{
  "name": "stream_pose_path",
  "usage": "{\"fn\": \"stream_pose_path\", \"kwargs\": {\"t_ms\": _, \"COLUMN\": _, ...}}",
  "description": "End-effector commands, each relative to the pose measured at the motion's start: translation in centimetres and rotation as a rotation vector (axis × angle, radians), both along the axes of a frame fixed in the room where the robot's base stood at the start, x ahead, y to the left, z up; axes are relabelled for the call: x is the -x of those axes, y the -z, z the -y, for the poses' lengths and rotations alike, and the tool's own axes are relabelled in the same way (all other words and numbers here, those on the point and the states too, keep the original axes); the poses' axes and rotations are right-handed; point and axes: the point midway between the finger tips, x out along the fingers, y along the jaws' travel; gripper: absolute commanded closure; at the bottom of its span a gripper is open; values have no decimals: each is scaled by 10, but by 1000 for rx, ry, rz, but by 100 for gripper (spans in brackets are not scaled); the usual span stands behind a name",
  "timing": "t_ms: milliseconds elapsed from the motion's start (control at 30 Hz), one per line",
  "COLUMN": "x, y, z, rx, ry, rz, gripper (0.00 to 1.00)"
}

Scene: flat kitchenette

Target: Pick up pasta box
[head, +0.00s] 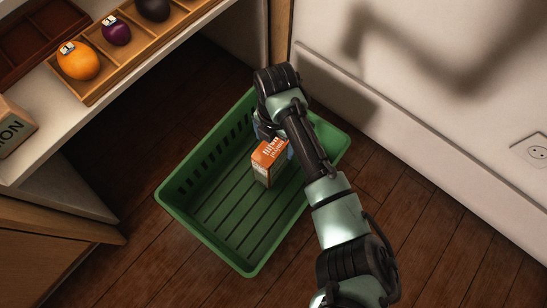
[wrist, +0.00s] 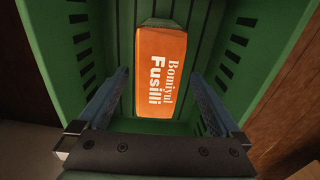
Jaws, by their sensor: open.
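The pasta box (wrist: 160,75) is orange with white "Fusilli" lettering and stands in a green basket. In the head view the box (head: 268,160) shows beside my gripper, partly hidden by my arm. The basket (head: 232,258) sits on the floor. My gripper (wrist: 160,85) is open in the wrist view, with one finger on each side of the box and visible gaps between them. In the head view my gripper (head: 264,128) reaches down into the basket, its fingers mostly hidden behind my wrist.
A shelf (head: 60,110) at the upper left holds a wooden tray (head: 100,90) with an orange (head: 77,62) and dark fruits. A box (head: 14,128) stands at the left edge. A white wall (head: 420,110) rises close on the right. The basket's front left is empty.

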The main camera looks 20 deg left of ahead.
Motion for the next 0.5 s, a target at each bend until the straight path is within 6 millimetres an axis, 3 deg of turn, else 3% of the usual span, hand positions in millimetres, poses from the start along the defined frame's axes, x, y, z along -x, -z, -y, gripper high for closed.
{"fn": "stream_pose_path", "kwargs": {"t_ms": 300, "x": 2, "y": 41, "z": -3, "rx": 0, "ry": 0, "rz": 0, "gripper": 0}}
{"fn": "stream_pose_path", "kwargs": {"t_ms": 500, "x": 2, "y": 46, "z": -3, "rx": 0, "ry": 0, "rz": 0, "gripper": 0}}
